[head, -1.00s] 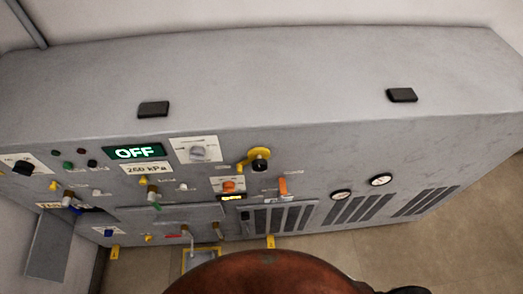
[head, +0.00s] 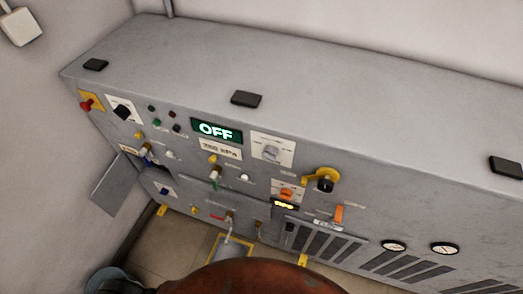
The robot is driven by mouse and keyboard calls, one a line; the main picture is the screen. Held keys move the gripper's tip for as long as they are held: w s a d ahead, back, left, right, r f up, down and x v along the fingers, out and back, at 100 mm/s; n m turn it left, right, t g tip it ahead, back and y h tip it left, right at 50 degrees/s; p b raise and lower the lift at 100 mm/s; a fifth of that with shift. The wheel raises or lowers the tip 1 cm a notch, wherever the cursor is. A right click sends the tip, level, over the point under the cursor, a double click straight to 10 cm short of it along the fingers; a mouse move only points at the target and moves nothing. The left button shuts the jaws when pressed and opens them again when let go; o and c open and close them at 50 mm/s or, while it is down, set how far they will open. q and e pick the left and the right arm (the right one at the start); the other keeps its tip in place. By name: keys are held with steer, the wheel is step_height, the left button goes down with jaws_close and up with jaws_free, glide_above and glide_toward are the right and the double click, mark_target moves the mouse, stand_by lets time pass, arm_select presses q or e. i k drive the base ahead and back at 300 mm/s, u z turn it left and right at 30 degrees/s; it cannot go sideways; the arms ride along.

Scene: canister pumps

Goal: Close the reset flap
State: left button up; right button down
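A plain grey flap (head: 117,185) stands swung open at the lower left of the grey pump console (head: 350,130). It sticks out from the front beside a small recess, partly hidden, near a blue part. It looks like the reset flap, but I cannot read a label on it. Neither gripper's fingers show in the head view.
A wall (head: 40,130) closes the left side. A yellow-edged frame (head: 230,246) lies low in front.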

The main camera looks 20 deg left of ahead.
mark_target(110, 194)
steer(key=z, duration=0.5)
steer(key=k, duration=1.1)
steer(key=u, duration=0.9)
steer(key=i, duration=0.9)
steer(key=u, duration=0.85)
